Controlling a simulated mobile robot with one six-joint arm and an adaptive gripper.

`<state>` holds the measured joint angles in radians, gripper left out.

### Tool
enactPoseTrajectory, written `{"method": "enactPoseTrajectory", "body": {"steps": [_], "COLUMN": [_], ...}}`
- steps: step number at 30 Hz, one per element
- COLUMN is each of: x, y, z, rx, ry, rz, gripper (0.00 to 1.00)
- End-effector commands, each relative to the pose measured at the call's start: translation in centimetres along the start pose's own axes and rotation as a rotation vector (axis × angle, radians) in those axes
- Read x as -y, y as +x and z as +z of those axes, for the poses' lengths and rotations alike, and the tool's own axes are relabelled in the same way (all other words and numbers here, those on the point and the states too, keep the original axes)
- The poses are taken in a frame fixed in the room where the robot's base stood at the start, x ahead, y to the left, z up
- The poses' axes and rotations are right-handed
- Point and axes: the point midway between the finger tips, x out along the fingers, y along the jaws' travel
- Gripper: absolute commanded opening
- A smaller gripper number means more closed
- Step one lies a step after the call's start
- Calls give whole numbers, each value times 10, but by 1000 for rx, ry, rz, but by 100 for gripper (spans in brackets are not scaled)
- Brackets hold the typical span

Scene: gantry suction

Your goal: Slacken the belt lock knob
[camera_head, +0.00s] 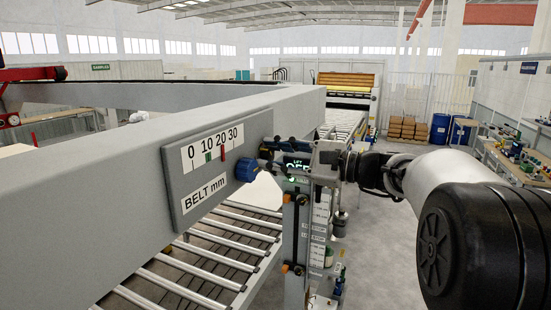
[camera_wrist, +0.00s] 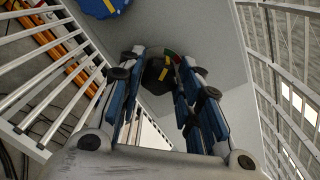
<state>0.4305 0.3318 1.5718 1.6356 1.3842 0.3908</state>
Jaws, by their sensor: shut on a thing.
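A black knob (camera_wrist: 157,76) with a yellow mark sits on the grey beam face, between my gripper's fingertips in the wrist view. My gripper (camera_wrist: 155,66) is shut on this knob, with one blue-and-black finger on each side. In the head view my gripper (camera_head: 270,158) reaches in from the right to the end of the beam, and its fingers hide most of the black knob. A larger blue knob (camera_head: 246,170) is beside the fingertips, apart from them. It also shows at the top of the wrist view (camera_wrist: 100,5).
The grey beam (camera_head: 90,160) carries a "BELT mm" scale plate (camera_head: 205,160) with green and red marks. A roller conveyor (camera_head: 215,250) runs below. A post with a lit green display (camera_head: 297,165) stands close behind my gripper.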

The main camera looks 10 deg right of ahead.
Motion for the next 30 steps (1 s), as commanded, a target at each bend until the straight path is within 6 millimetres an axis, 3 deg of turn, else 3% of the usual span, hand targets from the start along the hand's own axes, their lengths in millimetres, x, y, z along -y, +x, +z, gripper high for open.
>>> {"method": "enactPoseTrajectory", "body": {"steps": [21,30], "x": [-4,-3], "y": [0,0], "z": [-3,-2], "rx": [0,0], "ry": [-484,-593], "rz": [-1,0], "gripper": [8,8]}}
